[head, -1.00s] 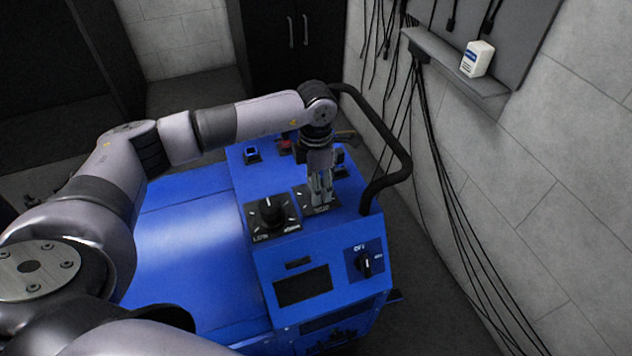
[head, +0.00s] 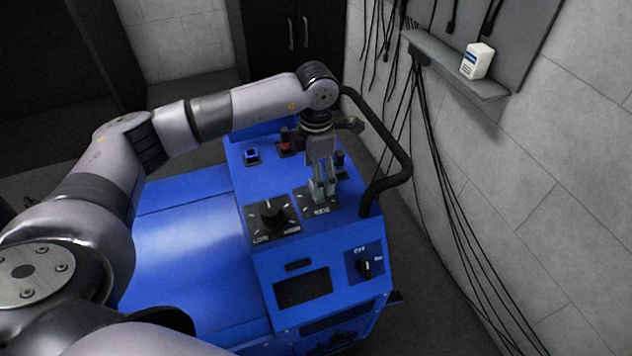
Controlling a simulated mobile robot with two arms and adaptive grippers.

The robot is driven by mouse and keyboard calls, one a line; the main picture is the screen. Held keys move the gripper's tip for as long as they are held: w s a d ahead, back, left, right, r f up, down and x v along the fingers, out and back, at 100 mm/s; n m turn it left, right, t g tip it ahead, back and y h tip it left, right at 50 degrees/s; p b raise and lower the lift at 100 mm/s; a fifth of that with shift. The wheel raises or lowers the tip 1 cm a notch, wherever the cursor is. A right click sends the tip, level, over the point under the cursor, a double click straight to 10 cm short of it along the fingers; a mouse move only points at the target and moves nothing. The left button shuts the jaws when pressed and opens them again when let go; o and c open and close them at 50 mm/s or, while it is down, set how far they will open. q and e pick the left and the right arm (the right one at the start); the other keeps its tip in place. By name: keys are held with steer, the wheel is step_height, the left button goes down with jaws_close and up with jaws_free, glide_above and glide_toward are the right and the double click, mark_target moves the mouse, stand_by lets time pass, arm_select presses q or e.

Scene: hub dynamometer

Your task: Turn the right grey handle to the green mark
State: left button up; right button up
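The blue machine (head: 240,178) has a control panel on its top right. My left gripper (head: 324,194) points down over the right black dial plate (head: 334,207). Its fingertips are at or just above this plate, and whether they are shut on anything is too small to tell. The right grey handle is hidden behind or between the fingers. I cannot make out a green mark. A black knob (head: 273,213) on the left dial plate stands beside the gripper. My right gripper is not in view.
A black bar handle (head: 398,180) curves along the panel's right side. A blue button (head: 251,156), a red button (head: 286,147) and a rotary switch (head: 366,265) are on the machine.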

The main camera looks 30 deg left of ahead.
arm_select(q)
step_height(320, 180, up, 8)
stand_by(0.7)
